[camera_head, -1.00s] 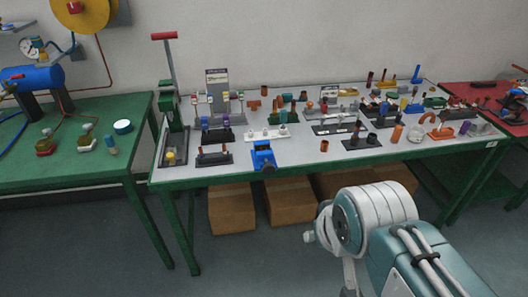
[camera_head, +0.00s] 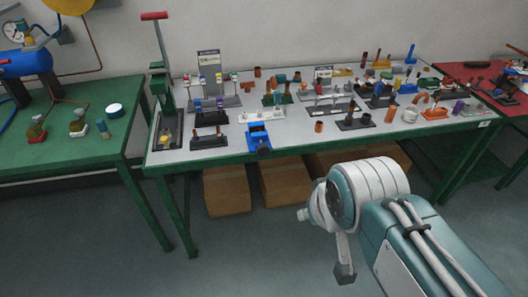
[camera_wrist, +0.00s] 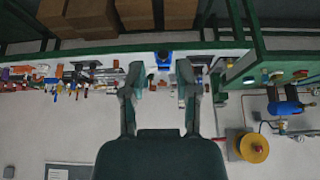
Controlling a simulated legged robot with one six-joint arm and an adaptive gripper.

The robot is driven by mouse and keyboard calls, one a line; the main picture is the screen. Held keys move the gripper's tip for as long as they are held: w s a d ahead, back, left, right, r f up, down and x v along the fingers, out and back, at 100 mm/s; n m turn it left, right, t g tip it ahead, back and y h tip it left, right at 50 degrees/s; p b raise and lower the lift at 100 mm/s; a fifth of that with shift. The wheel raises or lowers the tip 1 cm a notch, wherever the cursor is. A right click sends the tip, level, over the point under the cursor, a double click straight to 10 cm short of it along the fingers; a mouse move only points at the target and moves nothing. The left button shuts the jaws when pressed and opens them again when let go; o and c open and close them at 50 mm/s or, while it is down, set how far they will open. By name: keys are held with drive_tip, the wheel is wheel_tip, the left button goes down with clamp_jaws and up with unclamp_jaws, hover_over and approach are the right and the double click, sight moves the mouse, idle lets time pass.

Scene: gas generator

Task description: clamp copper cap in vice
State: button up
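The vice (camera_head: 259,138) is blue and stands at the front edge of the long grey-topped bench, left of its middle. Its blue shape also shows upside down in the wrist view (camera_wrist: 164,60). A small copper-coloured cylinder (camera_head: 319,127), which looks like the copper cap, stands on the bench to the right of the vice. I cannot tell whether the vice jaws are open, but I see nothing in them. My gripper (camera_wrist: 160,72) is open, with two dark fingers wide apart and nothing held between them. It is well away from the bench.
The bench top (camera_head: 225,147) is crowded with small fittings and racks. A green press (camera_head: 166,100) with a red handle stands at its left end. Cardboard boxes (camera_head: 285,182) lie beneath. A green table (camera_head: 60,150) stands left. Open floor lies in front.

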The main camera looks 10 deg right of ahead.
sight(264, 153)
drive_tip(key=o, duration=0.7)
drive_tip(key=shift+w, duration=0.2)
drive_tip(key=shift+o, duration=0.7)
drive_tip(key=w+f+t, duration=0.2)
drive_tip(key=w, duration=1.1)
drive_tip(key=shift+w+f+t, duration=0.15)
drive_tip(key=shift+w+t, duration=0.2)
drive_tip(key=shift+t, duration=0.05)
drive_tip(key=w+f+t, duration=0.3)
drive_tip(key=w+f, duration=0.3)
drive_tip(key=w, duration=0.7)
drive_tip(key=w+f+t, duration=0.3)
drive_tip(key=f, duration=0.6)
drive_tip(key=w+f+t, duration=0.3)
drive_tip(key=f+t, duration=0.1)
drive_tip(key=f, duration=0.5)
drive_tip(key=w, duration=1.1)
drive_tip(key=shift+c, duration=0.3)
